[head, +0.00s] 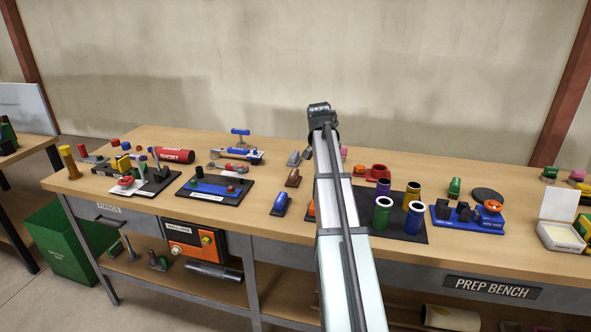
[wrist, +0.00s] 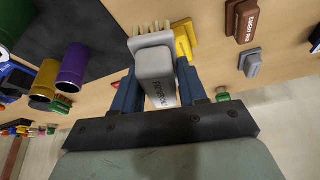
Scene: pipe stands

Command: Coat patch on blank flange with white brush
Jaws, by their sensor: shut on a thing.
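My gripper (wrist: 158,92) is shut on a pale grey-white brush (wrist: 155,62) with lettering on its body. Blue fingers grip both sides, and cream bristles point away from the gripper. In the head view my own arm mostly hides the gripper and the brush. A dark round disc (head: 488,196) lies at the right of the bench behind a blue fixture; it may be the blank flange, but I cannot tell. I cannot make out a patch on it.
A black mat (head: 404,233) holds green, purple and yellow pipe pieces. The blue fixture (head: 466,217) stands to its right. A brown emery block (wrist: 253,20), a grey block (wrist: 253,63) and a yellow block (wrist: 186,42) are near the brush. A pale tray (head: 558,236) stands far right.

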